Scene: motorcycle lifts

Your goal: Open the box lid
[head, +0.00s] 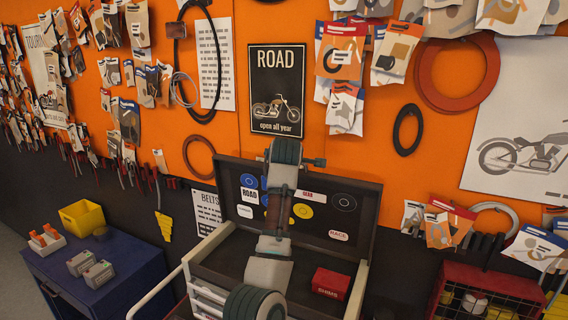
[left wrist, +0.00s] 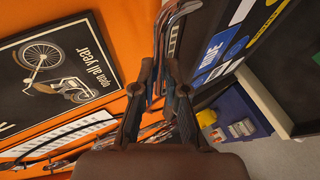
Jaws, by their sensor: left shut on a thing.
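The box (head: 213,278) is a tool chest with pale drawer fronts. Its dark lid (head: 343,220) stands raised at the back, with stickers on its inner face. The lid also shows in the left wrist view (left wrist: 219,62), along the right. My left arm reaches up across the middle of the box, hiding part of the lid. My left gripper (head: 318,162) is at the lid's top edge and is mostly hidden behind the wrist. In the left wrist view the gripper (left wrist: 158,92) has its fingers closed together at the lid's edge; the exact contact is hard to see. My right gripper is not in view.
A red box (head: 331,284) sits inside the open tool chest. A blue cabinet (head: 105,268) with a yellow bin (head: 83,217) stands at left. A red crate (head: 487,283) is at right. The orange wall behind holds a poster (head: 276,91) and hanging parts.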

